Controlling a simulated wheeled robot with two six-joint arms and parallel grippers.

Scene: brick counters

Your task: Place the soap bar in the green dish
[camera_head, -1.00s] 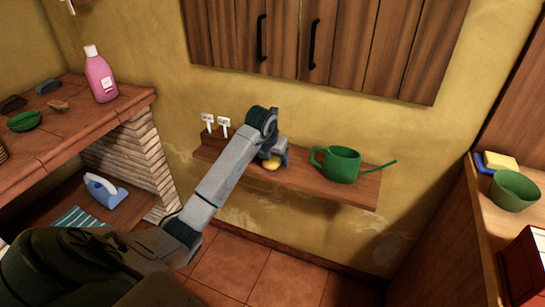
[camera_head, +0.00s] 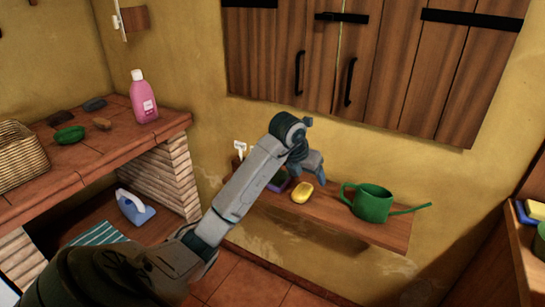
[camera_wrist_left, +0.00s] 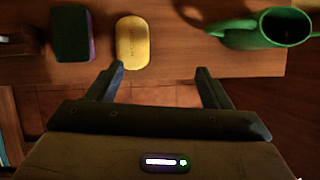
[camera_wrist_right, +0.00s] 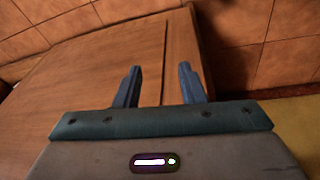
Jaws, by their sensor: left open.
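The yellow soap bar (camera_head: 302,193) lies on the wooden wall shelf. It also shows in the left wrist view (camera_wrist_left: 132,43), near the shelf's front edge. My left gripper (camera_head: 310,174) is open and empty, close to the soap bar. In the left wrist view the left fingertip is at the bar's near end and the right one is off to its right; contact cannot be told. A small green dish (camera_head: 69,135) sits on the tiled brick counter at left. My right gripper (camera_wrist_right: 160,78) is open and empty, facing a wooden panel.
A dark green and purple sponge (camera_wrist_left: 72,34) lies left of the soap bar. A green watering can (camera_head: 372,203) stands right of it. A pink bottle (camera_head: 143,97), dark objects and a basket (camera_head: 20,155) are on the left counter. Wooden cupboard doors (camera_head: 370,70) hang above the shelf.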

